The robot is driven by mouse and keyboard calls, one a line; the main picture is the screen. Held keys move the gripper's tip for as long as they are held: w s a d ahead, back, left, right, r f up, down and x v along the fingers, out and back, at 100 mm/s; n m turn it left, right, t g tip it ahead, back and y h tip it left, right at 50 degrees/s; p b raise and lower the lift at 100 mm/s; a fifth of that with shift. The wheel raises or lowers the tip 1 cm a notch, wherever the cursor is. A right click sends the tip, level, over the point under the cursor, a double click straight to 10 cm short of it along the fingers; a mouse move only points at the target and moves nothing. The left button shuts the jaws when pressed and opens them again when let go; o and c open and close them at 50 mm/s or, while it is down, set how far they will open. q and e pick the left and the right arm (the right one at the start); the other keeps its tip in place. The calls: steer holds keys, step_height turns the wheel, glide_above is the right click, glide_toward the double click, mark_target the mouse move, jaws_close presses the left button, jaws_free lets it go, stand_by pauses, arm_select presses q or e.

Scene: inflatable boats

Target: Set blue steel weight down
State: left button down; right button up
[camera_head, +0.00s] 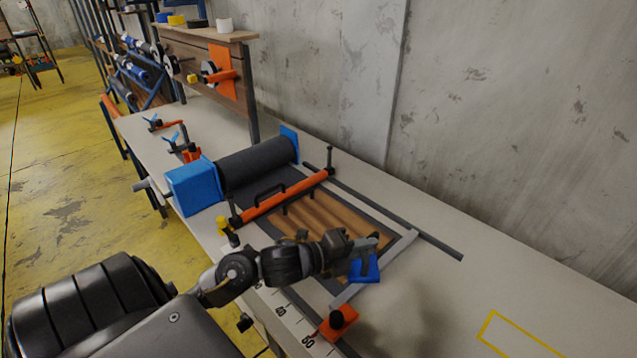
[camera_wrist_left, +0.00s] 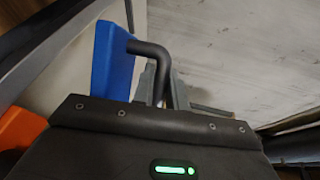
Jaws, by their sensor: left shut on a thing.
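The blue steel weight (camera_head: 366,270) is at the tip of my left gripper (camera_head: 362,248), above the front end of the framed bed on the bench. My left gripper is shut on its handle. In the left wrist view the weight (camera_wrist_left: 112,62) shows as a blue block with a dark bent handle (camera_wrist_left: 152,50). I cannot tell whether the weight's underside touches the surface below. My right gripper is not in view.
A black roller (camera_head: 258,165) with blue end blocks and an orange crossbar (camera_head: 285,197) lie behind the weight. A wooden slatted panel (camera_head: 325,225) lies in the frame. An orange clamp (camera_head: 337,322) stands near the front edge. The bench at right is clear around a yellow outline (camera_head: 490,325).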

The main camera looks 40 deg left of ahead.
arm_select(q)
steer(key=w+a+n+y, duration=0.1)
steer(key=w+a, duration=0.3)
steer(key=a, duration=0.4)
steer(key=w+a+f+n+t+y+p, duration=0.1)
steer(key=w+a+n+y, duration=0.1)
steer(key=a, duration=0.7)
steer(key=w+a+n+y+p, duration=0.1)
steer(key=w+a+y, duration=0.1)
steer(key=w+a, duration=0.4)
steer(key=a, duration=0.2)
steer(key=shift+w+a+f+t+y, duration=0.15)
steer(key=shift+a+f+t+y, duration=0.15)
steer(key=shift+a+f+y, duration=0.1)
steer(key=shift+f, duration=0.1)
step_height(320, 180, down, 5)
steer(key=b, duration=0.4)
steer(key=shift+f+b, duration=0.75)
steer(key=shift+f+b, duration=0.45)
steer(key=shift+f, duration=0.1)
